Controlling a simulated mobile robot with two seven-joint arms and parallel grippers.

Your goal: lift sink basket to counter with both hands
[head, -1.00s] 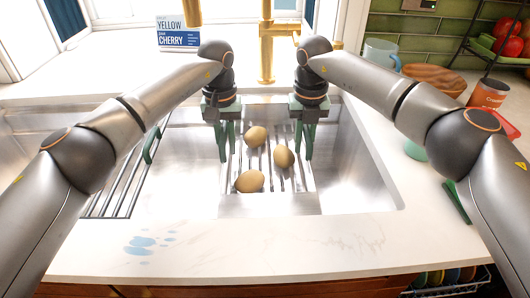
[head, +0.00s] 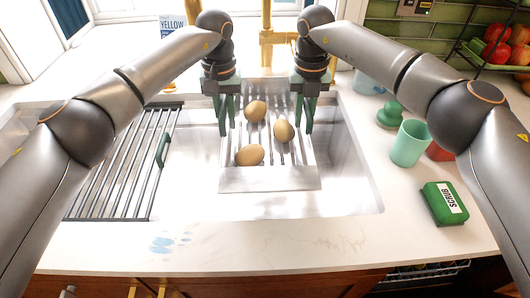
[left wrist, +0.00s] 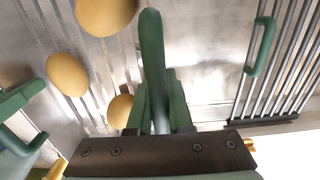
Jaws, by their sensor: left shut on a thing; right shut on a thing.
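The metal sink basket (head: 270,181) is in the middle of the head view, within the sink's outline, and holds three brown, egg-shaped items (head: 250,155). My left gripper (head: 226,122) is at the basket's left side, and my right gripper (head: 308,122) is at its right side. Both are shut on the basket. In the left wrist view a green bar, seemingly the basket's handle (left wrist: 152,50), runs between the fingers of my left gripper (left wrist: 160,112). The basket looks about level. Its far end is partly hidden, and its height above the sink floor is hard to judge.
A dark drying rack (head: 115,165) lies over the sink's left part. On the right counter stand a mint cup (head: 409,143), a green knobbed object (head: 389,115) and a green scrub box (head: 444,203). A gold faucet (head: 267,50) rises behind. The front counter (head: 290,240) is clear.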

